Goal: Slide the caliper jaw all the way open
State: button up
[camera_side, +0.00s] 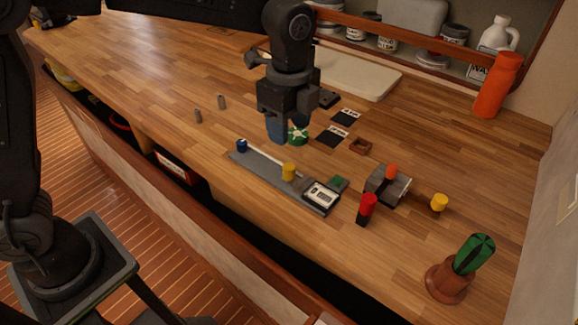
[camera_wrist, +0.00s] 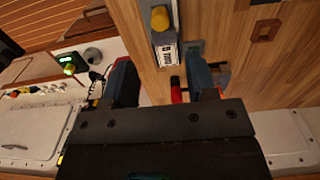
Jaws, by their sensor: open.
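The caliper (camera_side: 262,172) lies on the wooden bench as a long grey strip. A blue peg (camera_side: 241,145) stands at its far left end. A yellow knob (camera_side: 289,171) stands along it, close to the pale display block (camera_side: 321,195) at its right end. In the wrist view the yellow knob (camera_wrist: 160,18) and the display (camera_wrist: 166,53) show at top centre. My gripper (camera_side: 283,132) hangs above the bench, behind the strip, pointing down. Its blue fingers are apart and empty, and show in the wrist view (camera_wrist: 162,82). It is not touching the caliper.
A red-topped block (camera_side: 367,208), a grey block with an orange top (camera_side: 389,184) and a yellow cylinder (camera_side: 439,202) stand right of the caliper. A green round part (camera_side: 298,135) sits beside my gripper. A green-handled tool (camera_side: 474,254) is front right.

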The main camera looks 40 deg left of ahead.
aim_at(289, 166)
notch_tip(289, 166, down, 11)
jog(key=shift+r, duration=0.1)
jog(key=shift+c, duration=0.3)
jog(key=c, duration=0.8)
jog(key=a, duration=0.6)
jog(key=shift+a, duration=0.1)
jog(key=o, duration=0.9)
jog(key=shift+c, duration=0.2)
